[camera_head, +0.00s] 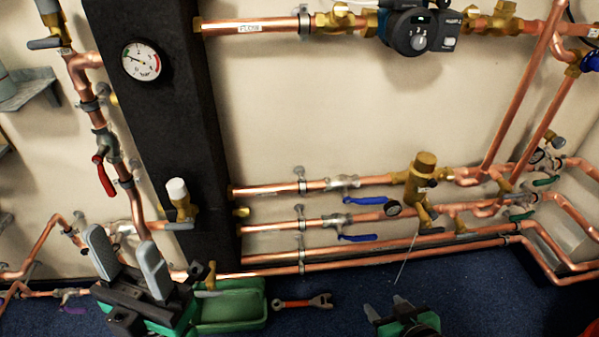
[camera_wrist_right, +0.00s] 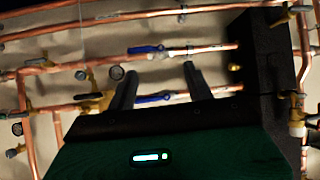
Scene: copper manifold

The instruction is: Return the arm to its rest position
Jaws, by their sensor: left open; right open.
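My left gripper (camera_head: 129,264) is at the lower left of the head view, its two grey fingers spread apart with nothing between them. It stands in front of the pipes near the black column's foot. My right gripper (camera_head: 398,312) shows only in part at the bottom edge of the head view, low and right of centre. In the right wrist view its two dark fingers (camera_wrist_right: 158,88) are apart and empty, pointing toward the pipe wall.
Copper pipes (camera_head: 270,190) with blue-handled valves (camera_head: 362,237) run along the wall beside a black column (camera_head: 165,105). A green tray (camera_head: 232,306) and a red-handled wrench (camera_head: 302,302) lie on the blue floor. A red valve handle (camera_head: 104,174) sticks out at left.

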